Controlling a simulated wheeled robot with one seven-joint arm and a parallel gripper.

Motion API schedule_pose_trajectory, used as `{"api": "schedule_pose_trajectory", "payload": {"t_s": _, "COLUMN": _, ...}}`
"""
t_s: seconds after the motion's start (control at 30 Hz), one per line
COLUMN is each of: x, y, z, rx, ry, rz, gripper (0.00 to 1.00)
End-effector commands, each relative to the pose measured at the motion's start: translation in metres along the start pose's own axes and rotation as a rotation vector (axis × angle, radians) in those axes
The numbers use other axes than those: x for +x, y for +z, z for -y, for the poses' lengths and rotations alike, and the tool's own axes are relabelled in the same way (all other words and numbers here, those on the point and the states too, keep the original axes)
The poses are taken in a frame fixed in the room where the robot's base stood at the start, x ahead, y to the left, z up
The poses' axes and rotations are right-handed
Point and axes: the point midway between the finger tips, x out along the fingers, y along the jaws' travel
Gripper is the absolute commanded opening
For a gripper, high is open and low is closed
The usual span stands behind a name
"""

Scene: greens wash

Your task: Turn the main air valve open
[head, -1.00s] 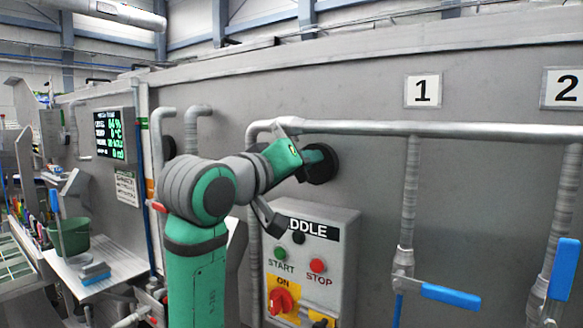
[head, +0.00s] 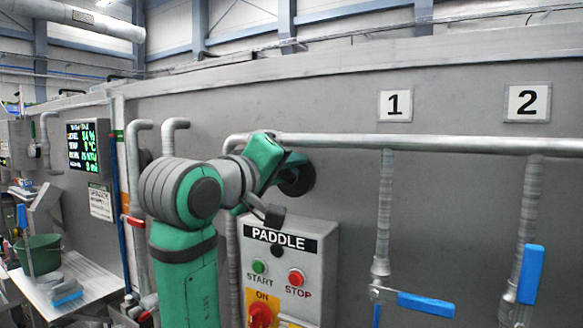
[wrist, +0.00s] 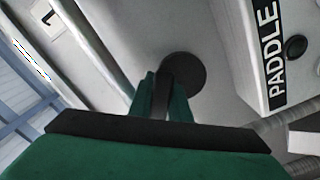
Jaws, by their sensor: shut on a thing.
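A black round fitting (head: 299,180) sits on the grey tank wall, below a horizontal pipe. I take it for the main air valve; no label for it is readable. My green gripper (head: 285,167) reaches the fitting from the left and covers part of it. In the wrist view the black disc (wrist: 189,72) shows just past my gripper's green fingers (wrist: 163,88). A dark bar-like handle (wrist: 162,98) appears between them, and the gripper is shut on it. The handle's far end and its exact angle are hidden.
A PADDLE control box (head: 315,262) with several buttons stands just below my gripper. Pipes 1 and 2 carry blue-handled valves (head: 426,304) at the right. A display (head: 88,146), shelf and green bucket (head: 38,254) are at the left.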

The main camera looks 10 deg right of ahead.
Motion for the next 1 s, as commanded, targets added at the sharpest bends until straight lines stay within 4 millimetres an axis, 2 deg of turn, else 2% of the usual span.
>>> {"api": "schedule_pose_trajectory", "payload": {"t_s": 0.07, "x": -0.001, "y": 0.000, "z": 0.001, "rx": 0.000, "ry": -0.001, "rz": 0.001, "gripper": 0.00}}
{"api": "schedule_pose_trajectory", "payload": {"t_s": 0.1, "x": -0.001, "y": 0.000, "z": 0.001, "rx": 0.000, "ry": -0.001, "rz": 0.001, "gripper": 0.19}}
{"api": "schedule_pose_trajectory", "payload": {"t_s": 0.17, "x": -0.001, "y": 0.000, "z": 0.000, "rx": 0.000, "ry": -0.001, "rz": 0.001, "gripper": 0.34}}
{"api": "schedule_pose_trajectory", "payload": {"t_s": 0.2, "x": -0.001, "y": 0.000, "z": 0.000, "rx": 0.001, "ry": -0.001, "rz": 0.001, "gripper": 0.36}}
{"api": "schedule_pose_trajectory", "payload": {"t_s": 0.57, "x": -0.006, "y": -0.001, "z": 0.000, "rx": 0.002, "ry": 0.000, "rz": -0.001, "gripper": 0.36}}
{"api": "schedule_pose_trajectory", "payload": {"t_s": 0.67, "x": -0.017, "y": -0.001, "z": 0.000, "rx": 0.003, "ry": 0.000, "rz": -0.002, "gripper": 0.36}}
{"api": "schedule_pose_trajectory", "payload": {"t_s": 1.0, "x": -0.079, "y": -0.001, "z": 0.000, "rx": 0.003, "ry": 0.000, "rz": -0.002, "gripper": 0.36}}
